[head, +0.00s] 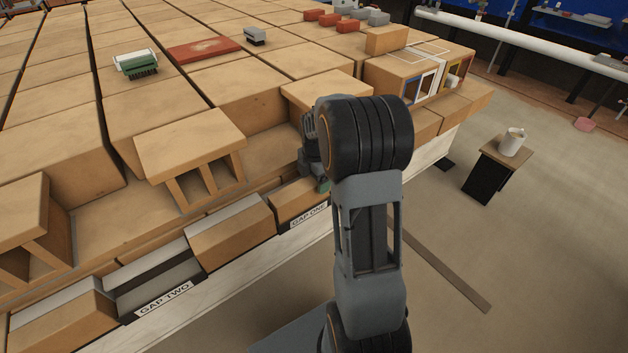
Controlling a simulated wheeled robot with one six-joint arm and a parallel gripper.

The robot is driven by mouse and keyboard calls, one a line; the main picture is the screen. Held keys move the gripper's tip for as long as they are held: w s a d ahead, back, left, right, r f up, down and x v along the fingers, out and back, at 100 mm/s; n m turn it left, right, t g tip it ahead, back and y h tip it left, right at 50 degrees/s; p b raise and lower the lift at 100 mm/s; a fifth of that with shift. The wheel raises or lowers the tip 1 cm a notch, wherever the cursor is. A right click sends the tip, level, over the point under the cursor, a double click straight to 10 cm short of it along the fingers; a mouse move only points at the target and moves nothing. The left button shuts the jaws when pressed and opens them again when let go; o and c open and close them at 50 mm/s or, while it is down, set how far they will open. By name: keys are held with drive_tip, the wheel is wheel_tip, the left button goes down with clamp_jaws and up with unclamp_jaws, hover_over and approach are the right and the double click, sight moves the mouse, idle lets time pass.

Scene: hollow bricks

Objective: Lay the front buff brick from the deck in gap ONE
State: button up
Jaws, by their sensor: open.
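A buff brick (292,200) lies in gap ONE, above the label GAP ONE (309,216) on the front of the wall. My gripper (322,184) is open, low over the right end of this brick and partly hidden by my arm. Whether the fingers still touch the brick cannot be told. The deck (442,72) at the back right has white outlines on top. One buff brick (388,39) stands at its rear left; the outlined spots nearer the front are bare.
Gap TWO, with its label (163,298), is an empty dark slot further left. A buff brick (230,233) lies between the gaps. A green-and-white brush (137,66) and red and grey bricks lie on top. A stand with a white mug (512,142) is on the right floor.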

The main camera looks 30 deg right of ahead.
wheel_tip(320, 180, up, 11)
drive_tip(key=p, duration=0.2)
drive_tip(key=s+a+r+m+t, duration=0.1)
drive_tip(key=s+a+m+t, duration=0.2)
drive_tip(key=s+a+m, duration=1)
drive_tip(key=shift+s+a+m, duration=0.4)
drive_tip(key=shift+s+m, duration=1.25)
drive_tip(key=shift+m, duration=1.65)
drive_tip(key=shift+r+p, duration=0.15)
drive_tip(key=shift+p, duration=0.15)
